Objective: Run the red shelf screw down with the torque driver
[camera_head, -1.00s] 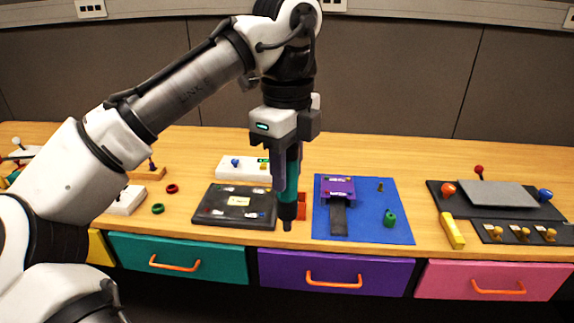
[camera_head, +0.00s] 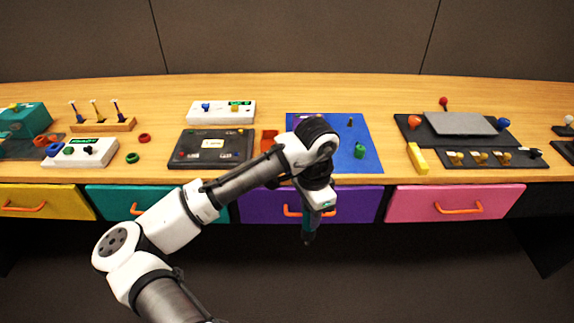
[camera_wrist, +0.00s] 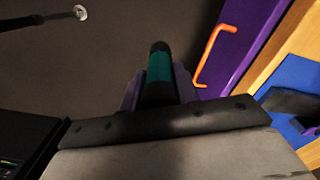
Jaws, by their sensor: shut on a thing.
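The torque driver, with a teal body and black ends, is in the jaws of my gripper (camera_head: 312,212). In the head view the driver (camera_head: 308,232) hangs in front of the purple drawer, past the bench edge and clear of the bench top. In the wrist view the driver (camera_wrist: 160,68) sits between the two fingers, with open dark floor beyond it. I cannot make out the red shelf screw; my arm covers much of the purple bracket on the blue mat (camera_head: 368,160).
A black panel (camera_head: 190,162), white box (camera_head: 222,118) and small red block lie left of the mat. A yellow bar (camera_head: 417,158) and dark panels lie to the right. The purple drawer's orange handle (camera_wrist: 212,50) is close beside the driver. The floor area in front is free.

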